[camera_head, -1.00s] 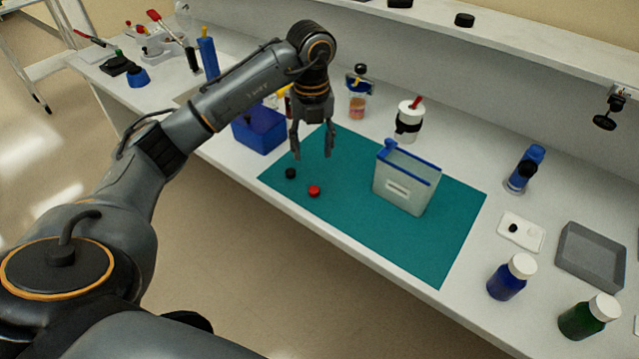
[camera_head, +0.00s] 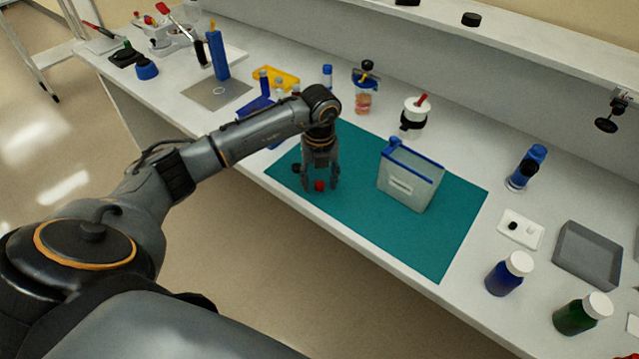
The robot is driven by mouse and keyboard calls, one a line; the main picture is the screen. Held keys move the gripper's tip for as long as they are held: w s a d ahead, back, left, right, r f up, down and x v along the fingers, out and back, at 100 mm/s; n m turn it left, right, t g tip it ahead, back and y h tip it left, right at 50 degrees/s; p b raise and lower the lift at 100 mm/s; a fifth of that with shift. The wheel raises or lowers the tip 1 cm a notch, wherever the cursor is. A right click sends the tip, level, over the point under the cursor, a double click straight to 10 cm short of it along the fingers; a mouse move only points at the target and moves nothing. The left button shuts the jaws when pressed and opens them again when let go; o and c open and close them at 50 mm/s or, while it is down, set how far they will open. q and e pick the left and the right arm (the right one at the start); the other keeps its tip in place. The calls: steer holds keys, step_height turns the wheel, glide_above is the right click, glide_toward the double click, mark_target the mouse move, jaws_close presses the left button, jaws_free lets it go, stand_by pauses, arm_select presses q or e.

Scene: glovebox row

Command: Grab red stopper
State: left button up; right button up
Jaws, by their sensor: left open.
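The small red stopper (camera_head: 319,186) lies on the teal mat (camera_head: 400,241), near its left end. My left gripper (camera_head: 320,187) points down over it, open, with one finger on each side of the stopper in the picture. I cannot tell whether the fingers touch it. A small black stopper (camera_head: 296,168) lies just left of the gripper, partly hidden by a finger. My right gripper is not in view.
A grey bin with a blue rim (camera_head: 408,181) stands on the mat to the right of the gripper. A blue box (camera_head: 256,108) is partly behind my arm. Blue (camera_head: 505,276) and green (camera_head: 577,316) bottles stand at the right. The mat's front right is clear.

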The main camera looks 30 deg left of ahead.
arm_select(q)
steer(key=c, duration=0.8)
steer(key=shift+c, duration=0.2)
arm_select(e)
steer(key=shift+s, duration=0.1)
arm_select(q)
steer(key=shift+r, duration=0.1)
